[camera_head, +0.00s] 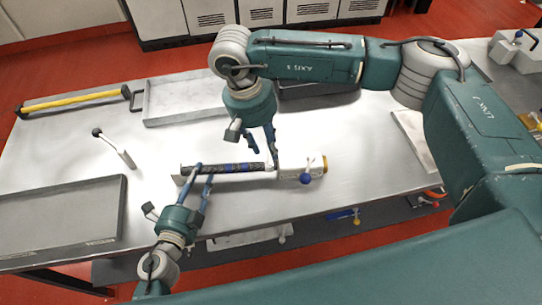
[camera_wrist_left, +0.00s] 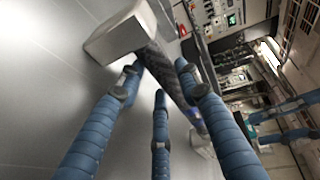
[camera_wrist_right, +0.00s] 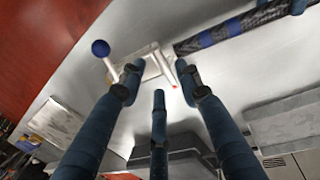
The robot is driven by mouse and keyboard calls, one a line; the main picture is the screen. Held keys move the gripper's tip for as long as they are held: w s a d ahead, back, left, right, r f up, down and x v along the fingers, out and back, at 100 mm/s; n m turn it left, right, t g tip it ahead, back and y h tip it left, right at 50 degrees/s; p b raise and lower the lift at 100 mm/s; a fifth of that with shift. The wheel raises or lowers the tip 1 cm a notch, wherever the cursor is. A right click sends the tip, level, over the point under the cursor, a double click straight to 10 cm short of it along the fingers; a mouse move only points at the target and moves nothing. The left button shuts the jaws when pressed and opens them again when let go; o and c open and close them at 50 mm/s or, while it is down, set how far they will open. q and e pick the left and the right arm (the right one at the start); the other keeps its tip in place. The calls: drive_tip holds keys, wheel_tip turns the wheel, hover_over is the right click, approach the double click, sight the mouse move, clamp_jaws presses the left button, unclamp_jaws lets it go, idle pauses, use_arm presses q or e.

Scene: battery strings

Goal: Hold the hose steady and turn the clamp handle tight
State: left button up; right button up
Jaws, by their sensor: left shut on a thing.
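The hose (camera_head: 238,169), black with blue bands, lies level between a pale end block (camera_head: 182,175) and the white clamp block (camera_head: 297,161) on the metal table. The clamp handle has a blue ball (camera_head: 306,178), and the ball also shows in the right wrist view (camera_wrist_right: 100,48). My left gripper (camera_head: 203,168) is shut on the hose near the end block; the hose (camera_wrist_left: 160,68) runs between its fingers. My right gripper (camera_head: 272,152) points down by the hose's clamp end. Its fingers (camera_wrist_right: 158,75) are apart, with the clamp block beyond them and nothing visibly held.
A grey tray (camera_head: 120,208) lies at the left and another tray (camera_head: 148,122) at the back. A yellow-handled bar (camera_head: 75,101) lies at the far left edge. A white lever with a dark knob (camera_head: 118,150) stands left of the hose. The table right of the clamp is fairly clear.

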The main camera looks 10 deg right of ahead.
sight(270, 157)
drive_tip(key=f, duration=0.3)
drive_tip(key=d+f, duration=0.1)
drive_tip(key=f, duration=0.2)
drive_tip(key=shift+s+d+f, duration=0.1)
drive_tip(key=shift+f, duration=0.05)
drive_tip(key=shift+c, duration=0.3)
clamp_jaws()
